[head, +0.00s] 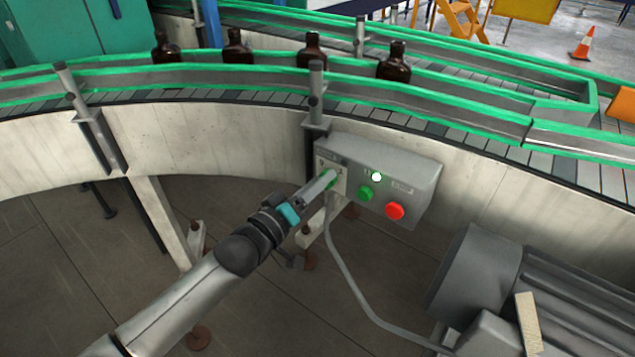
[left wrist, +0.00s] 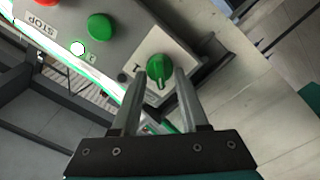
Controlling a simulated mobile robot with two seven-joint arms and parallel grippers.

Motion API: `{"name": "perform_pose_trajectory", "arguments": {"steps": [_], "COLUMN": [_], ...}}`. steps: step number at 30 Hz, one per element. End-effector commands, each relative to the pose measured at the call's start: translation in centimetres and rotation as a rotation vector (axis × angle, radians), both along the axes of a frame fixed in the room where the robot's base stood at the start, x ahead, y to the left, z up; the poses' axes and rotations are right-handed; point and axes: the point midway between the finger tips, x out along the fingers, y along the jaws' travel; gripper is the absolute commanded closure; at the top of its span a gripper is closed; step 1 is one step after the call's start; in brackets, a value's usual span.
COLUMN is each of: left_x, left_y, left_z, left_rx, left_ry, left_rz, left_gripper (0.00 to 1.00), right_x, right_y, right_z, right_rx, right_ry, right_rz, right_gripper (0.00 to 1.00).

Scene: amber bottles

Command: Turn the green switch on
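The green switch (head: 331,176) is a round knob on a pale plate at the left end of a grey control box (head: 410,168). In the left wrist view the green switch (left wrist: 159,70) appears between the fingertips of my left gripper (left wrist: 161,78). The fingers stand apart, with a visible gap on each side of the knob; contact cannot be told. In the head view my left gripper (head: 322,184) reaches up to the plate and partly hides the switch. My right gripper is out of view.
The box also has a green button (head: 365,194), a red button (head: 395,211) and a bright white lamp (head: 376,177). Above it runs a curved conveyor with green rails (head: 440,103) and several amber bottles (head: 394,66). A grey motor (head: 560,290) stands at lower right.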

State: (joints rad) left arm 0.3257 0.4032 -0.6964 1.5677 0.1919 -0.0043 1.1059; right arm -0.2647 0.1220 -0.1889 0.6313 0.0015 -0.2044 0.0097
Motion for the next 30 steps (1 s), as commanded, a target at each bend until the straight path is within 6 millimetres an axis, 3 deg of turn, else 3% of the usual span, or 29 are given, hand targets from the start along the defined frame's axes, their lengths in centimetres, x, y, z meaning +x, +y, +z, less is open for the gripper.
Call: {"name": "perform_pose_trajectory", "arguments": {"steps": [1, 11, 23, 30], "left_x": [0.0, 0.0, 0.0, -0.1], "left_y": [0.0, 0.0, 0.0, -0.1], "left_z": [0.0, 0.0, 0.0, 0.2], "left_rx": [0.0, 0.0, 0.026, 0.13], "left_ry": [0.0, 0.0, -0.019, -0.093], "left_rz": [0.0, 0.0, 0.0, 0.0], "left_gripper": [0.63, 1.0, 1.0, 1.0], "right_x": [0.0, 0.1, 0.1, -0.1], "right_y": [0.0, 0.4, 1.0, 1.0], "right_z": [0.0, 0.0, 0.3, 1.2], "right_rx": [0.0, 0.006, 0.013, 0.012], "right_ry": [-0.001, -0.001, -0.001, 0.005], "right_rz": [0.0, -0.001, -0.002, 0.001], "right_gripper": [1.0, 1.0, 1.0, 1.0]}}
